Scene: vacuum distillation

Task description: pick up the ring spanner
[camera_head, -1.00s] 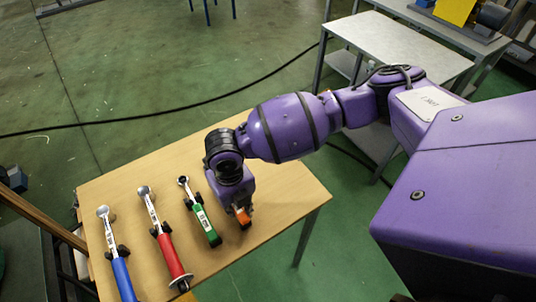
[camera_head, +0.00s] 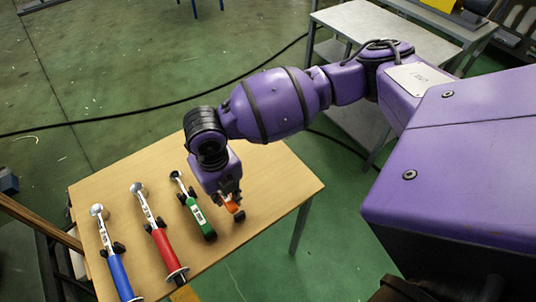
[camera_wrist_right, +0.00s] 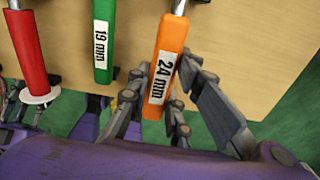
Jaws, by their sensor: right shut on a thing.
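The orange-handled spanner (camera_head: 231,206), labelled 24 mm, is at the right of a row of tools on the wooden table. Its handle fills the middle of the right wrist view (camera_wrist_right: 163,66); its head is out of frame there and hidden by my arm in the head view. My right gripper (camera_head: 228,196) is shut on the orange handle, with one finger on each side in the right wrist view (camera_wrist_right: 163,78). I cannot tell whether the spanner is clear of its black rests.
A green-handled spanner (camera_head: 201,219) labelled 19 mm lies close to the left of the orange one. Farther left lie a red-handled tool (camera_head: 164,248) and a blue-handled tool (camera_head: 120,275). The wooden table (camera_head: 283,185) is bare at its right.

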